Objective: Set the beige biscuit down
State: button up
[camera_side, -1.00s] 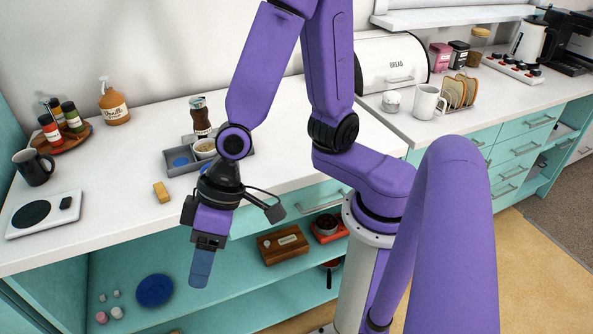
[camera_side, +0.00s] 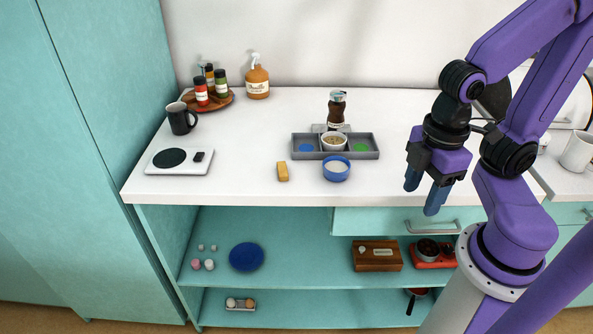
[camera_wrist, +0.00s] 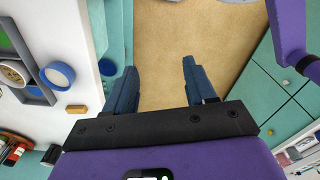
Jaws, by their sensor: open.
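The beige biscuit (camera_side: 283,171) is a small tan block lying on the white counter (camera_side: 240,185) near its front edge, left of a blue bowl. It also shows at the left in the wrist view (camera_wrist: 77,109). My gripper (camera_side: 424,195) is open and empty, well to the right of the biscuit, by the counter's front edge. In the wrist view its two blue fingers (camera_wrist: 160,70) stand apart with only floor behind them. Nothing touches the biscuit but the counter.
A white scale (camera_side: 179,170), a black mug (camera_side: 181,118) and a bottle turntable (camera_side: 226,103) are at the left. Open shelves lie below.

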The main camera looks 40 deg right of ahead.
jog(key=w+a+r+m, duration=0.2)
jog(key=w+a+m, duration=0.25)
jog(key=w, duration=0.35)
notch_tip(320, 180, up, 2)
jog(key=r+m, duration=0.1)
jog(key=m, duration=1.4)
send_over(282, 168)
jog(key=f, duration=1.3)
jog(key=shift+d, duration=0.2)
notch_tip(282, 168, down, 5)
jog(key=shift+a+r, duration=0.1)
jog(key=shift+a, duration=0.05)
grip_shut()
